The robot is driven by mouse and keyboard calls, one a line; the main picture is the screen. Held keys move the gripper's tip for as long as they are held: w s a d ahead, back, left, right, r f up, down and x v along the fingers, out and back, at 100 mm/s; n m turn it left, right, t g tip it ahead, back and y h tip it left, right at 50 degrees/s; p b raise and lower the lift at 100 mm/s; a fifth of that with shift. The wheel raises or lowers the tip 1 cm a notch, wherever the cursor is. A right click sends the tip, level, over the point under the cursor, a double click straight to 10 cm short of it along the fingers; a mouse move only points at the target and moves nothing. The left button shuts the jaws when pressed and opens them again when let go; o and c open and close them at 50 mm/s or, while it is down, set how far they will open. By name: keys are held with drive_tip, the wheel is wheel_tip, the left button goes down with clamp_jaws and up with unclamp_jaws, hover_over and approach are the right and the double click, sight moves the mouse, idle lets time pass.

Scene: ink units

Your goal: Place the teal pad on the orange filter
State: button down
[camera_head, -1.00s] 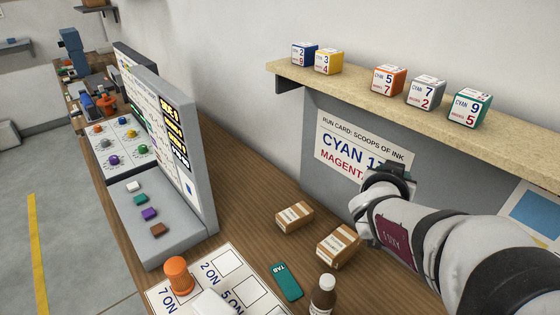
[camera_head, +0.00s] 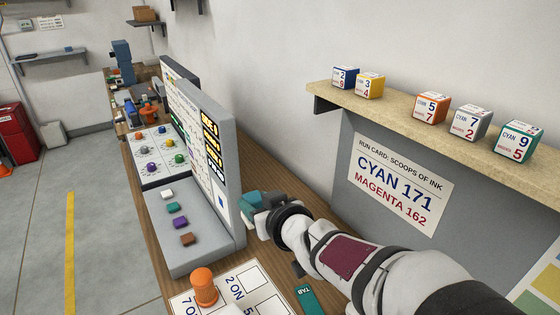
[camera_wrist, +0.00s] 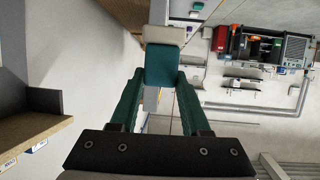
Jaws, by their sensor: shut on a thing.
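My gripper (camera_wrist: 161,80) is shut on a teal block with a pale end, seemingly the teal pad (camera_wrist: 160,66), held between its green fingers. In the head view my gripper (camera_head: 257,204) is in the air near the grey console's right edge; the pad's outline is hard to separate from the fingers there. An orange spool-shaped piece (camera_head: 204,287), perhaps the orange filter, stands upright on the white printed board (camera_head: 244,283), below and left of my gripper. Another orange piece (camera_head: 151,113) stands far back on the bench; its shape is unclear.
The grey console (camera_head: 228,150) stands upright beside my gripper, with white, teal, purple and brown buttons on its base (camera_head: 185,250). A teal tab (camera_head: 307,300) lies right of the board. Several numbered cubes stand on the shelf (camera_head: 400,107). My arm hides part of the bench.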

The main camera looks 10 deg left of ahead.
wheel_tip(320, 180, down, 2)
drive_tip(key=s+a+n, duration=0.1)
drive_tip(key=s+a, duration=0.1)
drive_tip(key=y, duration=0.1)
hover_over(203, 280)
drive_tip(key=shift+g, duration=0.3)
wheel_tip(203, 280, down, 15)
drive_tip(key=shift+f, duration=0.15)
drive_tip(key=shift+c, duration=1.8)
unclamp_jaws()
